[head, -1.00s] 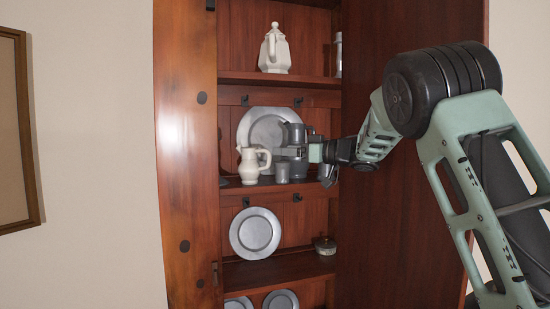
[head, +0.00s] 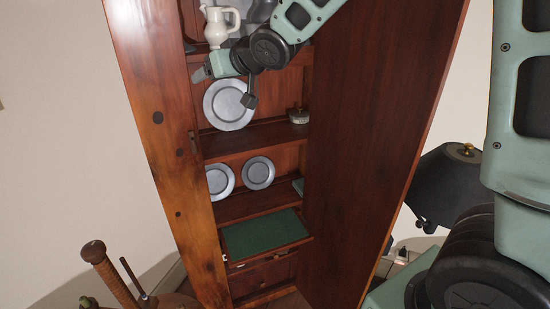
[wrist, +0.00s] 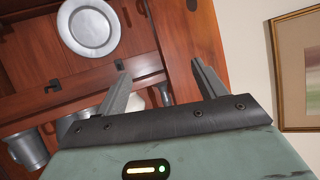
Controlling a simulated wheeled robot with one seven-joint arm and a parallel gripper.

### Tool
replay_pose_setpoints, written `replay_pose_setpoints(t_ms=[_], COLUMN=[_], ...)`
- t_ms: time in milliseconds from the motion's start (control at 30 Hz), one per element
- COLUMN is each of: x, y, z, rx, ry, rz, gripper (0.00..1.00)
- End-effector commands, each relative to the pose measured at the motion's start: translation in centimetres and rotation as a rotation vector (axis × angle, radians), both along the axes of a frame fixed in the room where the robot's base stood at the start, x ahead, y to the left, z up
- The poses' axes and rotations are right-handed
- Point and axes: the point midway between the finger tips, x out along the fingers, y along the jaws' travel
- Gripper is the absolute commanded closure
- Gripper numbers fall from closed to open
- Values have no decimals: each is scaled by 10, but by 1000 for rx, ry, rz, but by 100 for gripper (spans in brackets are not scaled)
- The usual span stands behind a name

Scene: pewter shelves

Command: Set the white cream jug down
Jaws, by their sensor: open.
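The white cream jug (head: 217,28) stands upright on a cabinet shelf at the top of the head view, its handle to the right. My gripper (head: 199,75) is below and in front of it, apart from it, by the shelf with the leaning plate. In the wrist view the two jaws of my gripper (wrist: 159,66) are spread, with nothing held between them. A small patch of white behind the jaws there looks like part of the jug (wrist: 135,102), mostly hidden by my gripper.
A pewter plate (head: 229,104) leans on the shelf below, with a small lidded dish (head: 298,116) at right. Two smaller plates stand lower, above a green-lined drawer (head: 262,235). Pewter cups (wrist: 28,149) show in the wrist view. The cabinet's side panels (head: 385,130) bound the space.

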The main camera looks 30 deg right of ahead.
Motion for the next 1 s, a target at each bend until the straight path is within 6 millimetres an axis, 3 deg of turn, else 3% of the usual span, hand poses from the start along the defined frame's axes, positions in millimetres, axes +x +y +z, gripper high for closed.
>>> replay_pose_setpoints(t_ms=[33,100,200,300,400,500,633,1000], x=[-37,-91,-174,-253,-317,-359,-381,-382], y=[26,50,73,81,79,74,70,70], z=[-25,-58,-99,-127,-144,-152,-156,-163], rx=[-42,-119,-236,-349,-441,-502,-535,-535], ry=[111,270,486,672,816,910,964,967], rz=[26,70,160,263,354,418,453,454], gripper=[30,30,30,30,30,30,30,30])
